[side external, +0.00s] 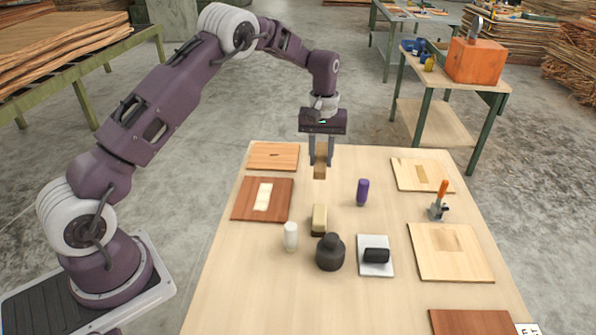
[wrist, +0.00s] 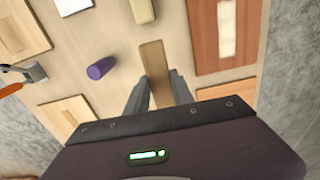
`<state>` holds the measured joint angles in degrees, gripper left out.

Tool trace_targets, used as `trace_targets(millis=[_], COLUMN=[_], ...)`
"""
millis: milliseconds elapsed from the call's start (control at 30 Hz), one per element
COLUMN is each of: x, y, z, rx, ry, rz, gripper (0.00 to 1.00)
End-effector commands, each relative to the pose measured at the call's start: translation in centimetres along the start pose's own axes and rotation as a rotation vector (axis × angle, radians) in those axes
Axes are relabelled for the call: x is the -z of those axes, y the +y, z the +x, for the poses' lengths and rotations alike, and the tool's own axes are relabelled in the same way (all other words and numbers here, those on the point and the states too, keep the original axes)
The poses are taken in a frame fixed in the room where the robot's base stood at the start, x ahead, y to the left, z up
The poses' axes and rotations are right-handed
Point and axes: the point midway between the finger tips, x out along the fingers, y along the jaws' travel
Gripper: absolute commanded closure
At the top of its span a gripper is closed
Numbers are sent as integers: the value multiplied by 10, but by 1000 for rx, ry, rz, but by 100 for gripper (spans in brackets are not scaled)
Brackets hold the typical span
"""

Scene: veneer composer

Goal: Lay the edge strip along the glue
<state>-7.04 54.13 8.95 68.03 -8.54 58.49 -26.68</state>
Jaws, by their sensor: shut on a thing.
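My gripper (side external: 321,158) is shut on a narrow brown wooden strip (side external: 320,172) near the far edge of the table. The wrist view shows the strip (wrist: 153,62) running out from between the fingers (wrist: 160,92). I cannot tell whether it touches the table. A red-brown panel (side external: 281,206) lies to the left of the gripper, with a pale lengthwise band (side external: 263,197) on it; I cannot tell if this band is glue. The panel also shows at the right of the wrist view (wrist: 205,40). The strip is apart from this panel.
A lighter panel (side external: 285,150) lies far left. A purple cylinder (side external: 362,192), cream block (side external: 319,218), white cylinder (side external: 290,236), black jar (side external: 330,252) and black roller (side external: 376,255) stand mid-table. More panels (side external: 470,268) and an orange-handled clamp (side external: 439,205) are at right.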

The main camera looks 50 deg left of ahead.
Motion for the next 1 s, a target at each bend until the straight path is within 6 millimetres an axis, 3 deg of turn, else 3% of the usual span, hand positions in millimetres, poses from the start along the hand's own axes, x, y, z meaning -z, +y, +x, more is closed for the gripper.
trace_targets(millis=[167,300,433,567,833,1000], x=[-4,-20,-39,-48,-49,-49], y=[-50,-103,-137,-149,-150,-150], z=[8,15,19,21,21,36], rx=[0,-2,-2,-1,0,1], ry=[-4,-2,1,2,3,-1], rz=[-21,-30,-30,-27,-26,-27], gripper=[100,100,100,100,100,100])
